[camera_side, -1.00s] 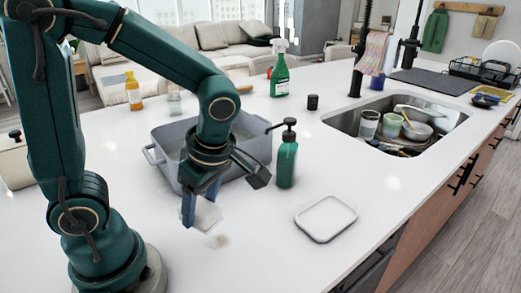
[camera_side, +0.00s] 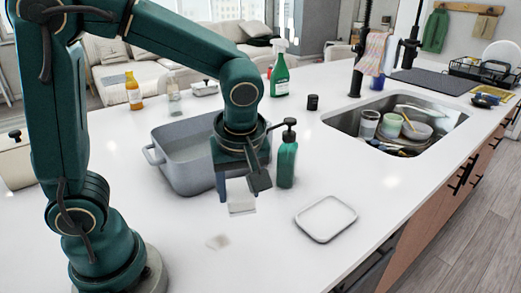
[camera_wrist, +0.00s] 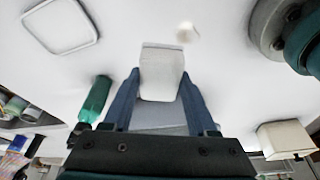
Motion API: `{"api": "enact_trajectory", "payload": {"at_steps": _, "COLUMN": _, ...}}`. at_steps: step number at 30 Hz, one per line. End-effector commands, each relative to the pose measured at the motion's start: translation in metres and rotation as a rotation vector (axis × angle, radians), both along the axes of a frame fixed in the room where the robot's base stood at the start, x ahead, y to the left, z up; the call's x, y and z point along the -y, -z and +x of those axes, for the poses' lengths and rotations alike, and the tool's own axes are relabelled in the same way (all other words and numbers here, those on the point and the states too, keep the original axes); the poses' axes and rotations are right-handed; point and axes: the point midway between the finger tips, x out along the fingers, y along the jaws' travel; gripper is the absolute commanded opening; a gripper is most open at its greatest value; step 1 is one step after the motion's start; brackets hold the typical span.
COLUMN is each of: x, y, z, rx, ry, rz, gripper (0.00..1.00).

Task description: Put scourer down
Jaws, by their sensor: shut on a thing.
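My gripper (camera_side: 240,191) is shut on a white, block-like scourer (camera_side: 241,205), held above the counter in front of the grey tub. In the wrist view the scourer (camera_wrist: 161,72) sits between the two blue fingers of my gripper (camera_wrist: 160,77), with its far end sticking out past the tips. A shallow white tray (camera_side: 325,219) with a dark rim lies empty on the counter, to the right of the gripper. It also shows at the upper left of the wrist view (camera_wrist: 62,26).
A green pump bottle (camera_side: 286,162) stands close behind and right of my gripper. The grey tub (camera_side: 180,178) is behind it. A sink (camera_side: 345,122) with dishes is at the back right. A faint pale mark (camera_side: 218,242) is on the counter. The front counter is clear.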

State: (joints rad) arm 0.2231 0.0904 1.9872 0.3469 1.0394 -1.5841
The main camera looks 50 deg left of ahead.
Motion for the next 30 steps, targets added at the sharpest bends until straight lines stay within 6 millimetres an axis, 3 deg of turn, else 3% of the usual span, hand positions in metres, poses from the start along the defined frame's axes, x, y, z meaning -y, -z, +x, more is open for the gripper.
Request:
{"api": "enact_trajectory", "payload": {"at_steps": 18, "x": 0.047, "y": -0.026, "z": 0.139, "rx": 0.000, "ry": 1.018, "rz": 0.000, "gripper": 0.00}}
{"api": "enact_trajectory", "payload": {"at_steps": 24, "x": 0.059, "y": -0.024, "z": 0.168, "rx": 0.000, "ry": 1.179, "rz": 0.001, "gripper": 0.00}}
{"api": "enact_trajectory", "payload": {"at_steps": 30, "x": 0.064, "y": -0.010, "z": 0.179, "rx": -0.004, "ry": 1.189, "rz": 0.000, "gripper": 0.00}}
